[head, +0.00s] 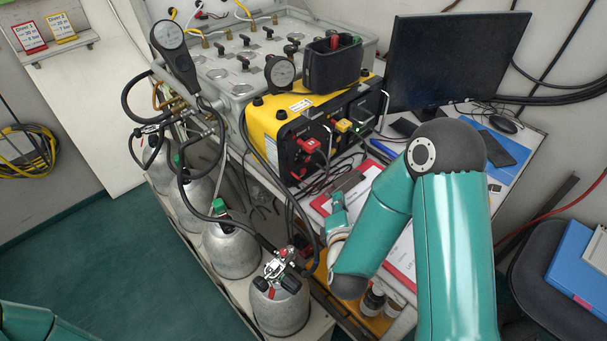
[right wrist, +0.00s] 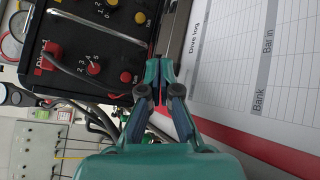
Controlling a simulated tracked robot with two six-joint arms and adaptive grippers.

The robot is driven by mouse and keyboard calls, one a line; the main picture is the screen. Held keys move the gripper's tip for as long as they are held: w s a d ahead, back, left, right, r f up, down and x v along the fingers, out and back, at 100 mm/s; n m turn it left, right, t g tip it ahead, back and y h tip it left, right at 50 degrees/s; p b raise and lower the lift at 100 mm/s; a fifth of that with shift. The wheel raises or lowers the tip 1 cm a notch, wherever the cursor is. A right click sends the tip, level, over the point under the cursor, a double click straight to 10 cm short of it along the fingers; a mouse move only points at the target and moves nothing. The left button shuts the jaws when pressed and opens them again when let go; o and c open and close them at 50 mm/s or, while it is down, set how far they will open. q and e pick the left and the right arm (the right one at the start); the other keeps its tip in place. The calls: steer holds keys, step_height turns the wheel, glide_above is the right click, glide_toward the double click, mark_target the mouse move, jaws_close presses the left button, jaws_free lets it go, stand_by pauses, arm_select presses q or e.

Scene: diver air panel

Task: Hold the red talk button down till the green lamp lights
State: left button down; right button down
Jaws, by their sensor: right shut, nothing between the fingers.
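The yellow air-comms box (head: 275,122) stands on the bench with its black front panel facing me. In the right wrist view its panel (right wrist: 75,25) carries a small round red button (right wrist: 126,77), a red knob (right wrist: 95,67) and a red plug (right wrist: 52,50); I cannot read which is the talk button. A small green light (head: 357,128) shows on the front in the head view; I cannot tell whether it is the task's lamp. My right gripper (right wrist: 157,75) is shut and empty, its tips beside the panel's edge, apparently clear of the red button. My left gripper is out of view.
A dive log sheet on a red clipboard (right wrist: 225,120) lies beside the box. Gas cylinders (head: 232,250) with hoses stand on the left. A monitor (head: 455,58) is behind. Cables (head: 325,165) hang from the panel, and small bottles (head: 373,300) stand below my right arm.

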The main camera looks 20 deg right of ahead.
mark_target(303, 172)
steer(key=shift+w+a+r, duration=0.1)
steer(key=shift+w+a, duration=0.1)
steer(key=shift+w, duration=0.3)
steer(key=w, duration=0.2)
steer(key=w+a+p, duration=0.1)
steer(key=w, duration=0.1)
steer(key=w+a+p, duration=0.1)
steer(key=w, duration=0.1)
steer(key=shift+w+a, duration=0.25)
steer(key=shift+w, duration=0.4)
steer(key=shift+w+a, duration=0.3)
steer(key=shift+w, duration=0.45)
stand_by(2.6)
stand_by(0.3)
steer(key=shift+s+d+b, duration=0.3)
steer(key=shift+s, duration=0.5)
